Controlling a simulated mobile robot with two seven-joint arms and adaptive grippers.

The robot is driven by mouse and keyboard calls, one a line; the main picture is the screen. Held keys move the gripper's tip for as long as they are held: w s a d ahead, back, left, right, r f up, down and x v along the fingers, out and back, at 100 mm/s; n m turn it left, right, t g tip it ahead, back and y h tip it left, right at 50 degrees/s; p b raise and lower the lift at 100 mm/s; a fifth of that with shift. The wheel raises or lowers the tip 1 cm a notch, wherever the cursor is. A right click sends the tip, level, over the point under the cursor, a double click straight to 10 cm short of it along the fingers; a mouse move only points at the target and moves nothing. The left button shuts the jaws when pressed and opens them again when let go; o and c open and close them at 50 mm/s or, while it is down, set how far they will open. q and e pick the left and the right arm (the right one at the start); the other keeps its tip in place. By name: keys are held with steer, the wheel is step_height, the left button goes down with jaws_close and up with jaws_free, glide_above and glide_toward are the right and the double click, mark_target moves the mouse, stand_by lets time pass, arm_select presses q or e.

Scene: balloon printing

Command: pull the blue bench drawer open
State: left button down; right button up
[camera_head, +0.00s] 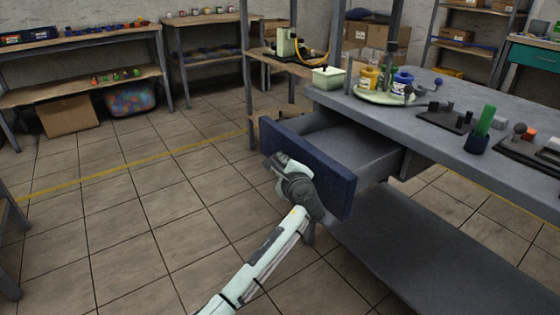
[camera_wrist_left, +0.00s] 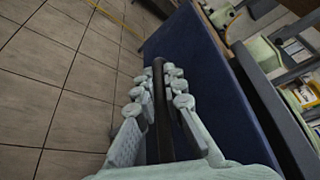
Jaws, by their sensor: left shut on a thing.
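The blue bench drawer (camera_head: 312,156) stands well out from under the grey workbench, and its visible grey inside looks empty. Its blue front also fills the middle of the left wrist view (camera_wrist_left: 212,80). My left gripper (camera_head: 279,165) is at the outer face of the drawer front. In the left wrist view, the fingers of my left gripper (camera_wrist_left: 158,105) are on both sides of a dark bar handle (camera_wrist_left: 159,115), shut on it. In the head view the handle is hidden by the gripper. My right gripper is not in view.
A lower shelf (camera_head: 430,250) lies below the drawer. The tiled floor (camera_head: 130,220) left of the drawer is clear.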

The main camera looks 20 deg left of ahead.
arm_select(q)
steer(key=shift+s, duration=0.1)
stand_by(0.3)
steer(key=c, duration=1.9)
jaws_free()
steer(key=v, duration=1.2)
steer(key=shift+a, duration=0.1)
steer(key=shift+s, duration=0.1)
